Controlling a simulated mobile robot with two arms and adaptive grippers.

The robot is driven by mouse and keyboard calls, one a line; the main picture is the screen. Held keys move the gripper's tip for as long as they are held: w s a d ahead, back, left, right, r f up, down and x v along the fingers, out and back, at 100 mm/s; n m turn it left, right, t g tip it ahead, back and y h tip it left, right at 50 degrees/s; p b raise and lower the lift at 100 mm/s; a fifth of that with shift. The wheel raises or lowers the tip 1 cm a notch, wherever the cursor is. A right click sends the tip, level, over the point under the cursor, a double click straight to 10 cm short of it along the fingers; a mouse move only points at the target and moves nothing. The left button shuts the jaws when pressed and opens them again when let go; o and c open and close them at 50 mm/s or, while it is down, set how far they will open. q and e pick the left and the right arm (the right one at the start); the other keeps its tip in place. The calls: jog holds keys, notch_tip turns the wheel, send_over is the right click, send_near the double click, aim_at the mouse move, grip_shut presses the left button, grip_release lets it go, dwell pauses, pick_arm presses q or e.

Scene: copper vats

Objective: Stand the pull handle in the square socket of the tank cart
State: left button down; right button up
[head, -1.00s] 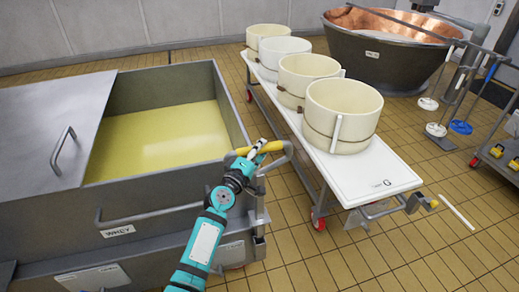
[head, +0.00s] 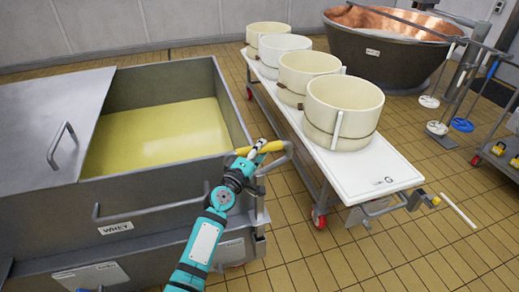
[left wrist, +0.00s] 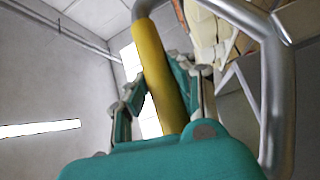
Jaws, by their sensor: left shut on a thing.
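The pull handle (head: 287,154) is a bent grey tube with a yellow grip. My left gripper (head: 258,149) is shut on the yellow grip, which crosses between its fingers. In the left wrist view the yellow grip (left wrist: 158,75) stands between the two fingers, and the grey tube loops round to the right. The tank cart (head: 160,222) is a grey steel tank labelled WHEY, holding yellow liquid. The handle is at its right front corner, in front of the rim in the picture. The handle's lower end and the square socket cannot be made out. My right gripper is not in view.
A white-topped wheeled table (head: 375,176) with several cream tubs stands to the right. A copper vat (head: 385,55) is behind it. Tools hang at the far right. Tiled floor (head: 310,255) is clear at the front right.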

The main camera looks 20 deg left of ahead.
pick_arm(q)
jog(key=shift+f+b, duration=2.5)
jog(key=shift+b, duration=0.1)
jog(key=shift+f+b, duration=4.05)
jog(key=shift+f, duration=0.1)
jog(key=c, duration=1)
grip_release()
jog(key=shift+c, duration=0.2)
jog(key=shift+s+f, duration=0.1)
jog(key=shift+f, duration=0.25)
send_near(258, 184)
jog(key=shift+s+a+r, duration=0.1)
jog(key=shift+s+r, duration=0.05)
jog(key=shift+s, duration=0.15)
